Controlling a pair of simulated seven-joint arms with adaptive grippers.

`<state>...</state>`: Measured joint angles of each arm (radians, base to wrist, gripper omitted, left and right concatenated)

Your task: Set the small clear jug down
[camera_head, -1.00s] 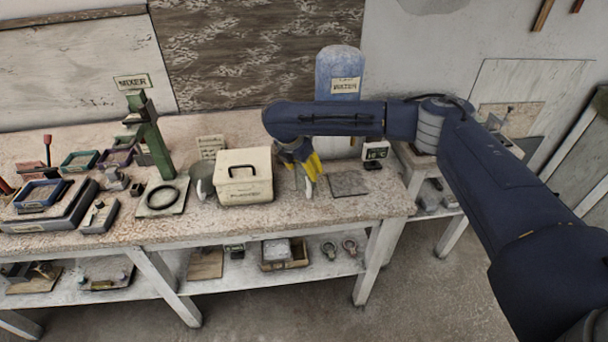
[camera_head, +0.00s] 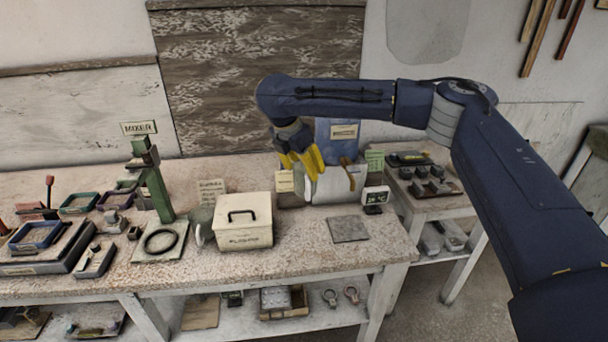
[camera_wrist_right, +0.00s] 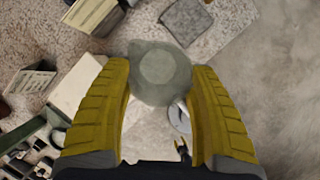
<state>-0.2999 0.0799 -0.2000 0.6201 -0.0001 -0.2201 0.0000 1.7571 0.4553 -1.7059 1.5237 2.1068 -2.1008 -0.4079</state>
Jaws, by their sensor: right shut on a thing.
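The small clear jug (camera_wrist_right: 160,72) shows in the right wrist view, greyish and see-through, between the two yellow fingers. My right gripper (camera_wrist_right: 163,110) is shut on it. In the head view my right gripper (camera_head: 305,162) is above the back of the bench, in front of the blue water tank (camera_head: 341,132) and up and to the right of the plaster box (camera_head: 243,222). The jug is hard to make out there against the pale basin behind the fingers. My left gripper is not in view.
A flat grey square pad (camera_head: 348,229) lies bare on the bench (camera_head: 290,262), right of the box. A small display (camera_head: 375,197) stands behind the pad. The green mixer stand (camera_head: 155,185) and a black ring are left of the box.

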